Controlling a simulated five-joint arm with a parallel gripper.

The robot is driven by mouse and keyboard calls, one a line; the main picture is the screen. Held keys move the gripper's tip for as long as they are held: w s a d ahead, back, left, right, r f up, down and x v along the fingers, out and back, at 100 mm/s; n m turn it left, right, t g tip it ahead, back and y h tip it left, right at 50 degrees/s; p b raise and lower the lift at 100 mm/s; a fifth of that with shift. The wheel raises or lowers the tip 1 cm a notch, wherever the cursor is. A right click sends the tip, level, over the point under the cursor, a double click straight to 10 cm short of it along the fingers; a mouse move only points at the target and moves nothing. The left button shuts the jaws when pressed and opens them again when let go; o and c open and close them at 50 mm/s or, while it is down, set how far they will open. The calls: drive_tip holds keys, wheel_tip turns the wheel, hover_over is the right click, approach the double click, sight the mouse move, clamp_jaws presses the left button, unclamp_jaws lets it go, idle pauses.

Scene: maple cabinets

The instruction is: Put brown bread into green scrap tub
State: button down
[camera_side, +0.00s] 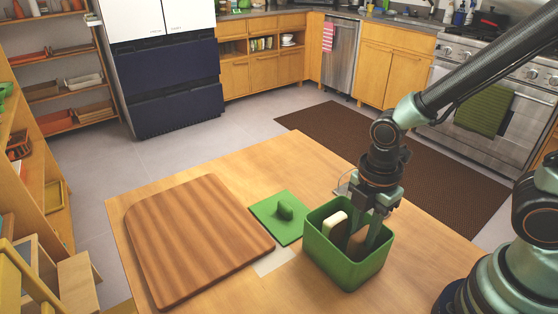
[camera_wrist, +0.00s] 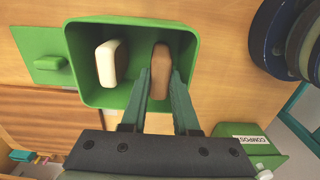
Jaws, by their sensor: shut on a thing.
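The green scrap tub (camera_side: 345,268) stands open on the wooden table, and it fills the upper middle of the wrist view (camera_wrist: 187,44). My gripper (camera_side: 363,244) reaches down inside the tub's rim. In the wrist view my gripper (camera_wrist: 161,85) is shut on the brown bread (camera_wrist: 160,66), with one finger on each side. The bread is within the tub's walls; I cannot tell whether it touches the floor. A cream-coloured slice (camera_wrist: 111,62) is in the tub to the left of the brown bread, and its top shows in the side view (camera_side: 334,222).
A green lid with a knob (camera_side: 272,222) lies on the table left of the tub. A striped cutting board (camera_side: 195,235) lies further left. A green box labelled "COMPOS" (camera_wrist: 258,146) shows at lower right in the wrist view.

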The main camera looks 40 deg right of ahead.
drive_tip(key=shift+f, duration=1)
idle(0.5)
drive_tip(key=c, duration=0.6)
unclamp_jaws()
wheel_tip(320, 180, up, 12)
drive_tip(key=w+d+r+m+t, duration=0.1)
drive_tip(key=d+r+m+t, duration=0.1)
drive_tip(key=m, duration=0.4)
drive_tip(key=w+d+r+m+t, duration=0.1)
drive_tip(key=d+r+m, duration=0.1)
drive_tip(key=m, duration=0.4)
drive_tip(key=w+d+r+m+t, duration=0.2)
drive_tip(key=d+m, duration=0.1)
drive_tip(key=m, duration=0.3)
drive_tip(key=shift+w+d+r+t, duration=0.1)
drive_tip(key=shift+d+r+t, duration=0.05)
drive_tip(key=shift+d+t, duration=0.15)
